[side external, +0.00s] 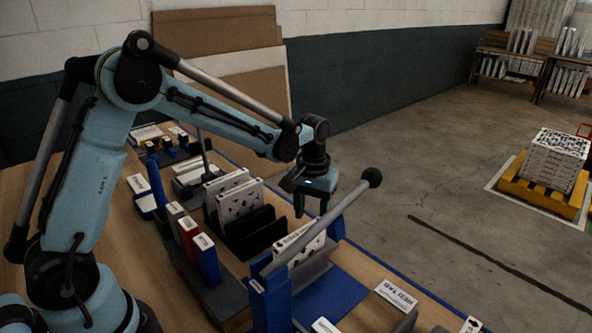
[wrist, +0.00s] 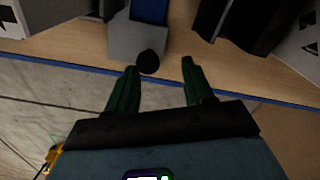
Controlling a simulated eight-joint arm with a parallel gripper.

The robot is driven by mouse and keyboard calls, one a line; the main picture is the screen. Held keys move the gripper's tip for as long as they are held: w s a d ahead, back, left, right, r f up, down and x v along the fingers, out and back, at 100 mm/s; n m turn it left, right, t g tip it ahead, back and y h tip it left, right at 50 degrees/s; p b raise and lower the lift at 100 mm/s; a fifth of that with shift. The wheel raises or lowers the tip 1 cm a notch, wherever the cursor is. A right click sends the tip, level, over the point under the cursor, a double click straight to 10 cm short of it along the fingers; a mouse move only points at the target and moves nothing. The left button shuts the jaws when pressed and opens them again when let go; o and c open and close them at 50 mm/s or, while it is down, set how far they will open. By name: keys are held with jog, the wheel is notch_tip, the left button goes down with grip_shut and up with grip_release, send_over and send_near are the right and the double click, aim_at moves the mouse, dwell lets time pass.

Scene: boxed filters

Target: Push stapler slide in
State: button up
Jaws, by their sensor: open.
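My gripper (side external: 312,208) is open and empty, with its green fingers pointing down over the far edge of the bench. In the wrist view the two fingertips (wrist: 159,66) are apart. A grey block (wrist: 136,40) with a blue bar (wrist: 150,10) on it and a round black knob (wrist: 148,62) at its near end lies just ahead, and looks like the stapler slide. The knob shows between the fingers, nearer the left one; whether they touch cannot be told. In the side view a blue stand (side external: 270,300) with a long grey lever (side external: 325,222) is in front of the gripper.
Black upright dividers (side external: 250,232) and white patterned filters (side external: 238,200) stand left of my gripper. Another white filter (side external: 305,243) stands beside the lever. Red and blue boxes (side external: 206,258) are nearer my arm. A blue strip (wrist: 60,64) marks the bench edge, with open floor beyond.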

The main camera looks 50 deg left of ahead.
jog(key=d, duration=0.3)
jog(key=d+f, duration=0.1)
jog(key=d, duration=0.5)
jog(key=shift+d+f, duration=0.2)
jog(key=shift+d, duration=0.15)
jog(key=a, duration=1)
jog(key=shift+a+r, duration=0.15)
jog(key=shift+r, duration=0.05)
notch_tip(320, 180, up, 12)
jog(key=s+d+r+m, duration=0.2)
jog(key=s+r, duration=0.1)
jog(key=s, duration=0.2)
jog(key=s+d+r+m, duration=0.2)
jog(key=s+d, duration=0.1)
jog(key=s, duration=0.2)
jog(key=shift+s+d+r+m, duration=0.3)
jog(key=shift+s+r, duration=0.05)
jog(key=shift+r, duration=0.05)
jog(key=w+a+f+n, duration=0.4)
jog(key=w+f, duration=0.2)
jog(key=w, duration=0.5)
jog(key=shift+n, duration=0.3)
notch_tip(320, 180, down, 12)
jog(key=shift+s+f, duration=0.1)
jog(key=shift+s, duration=0.05)
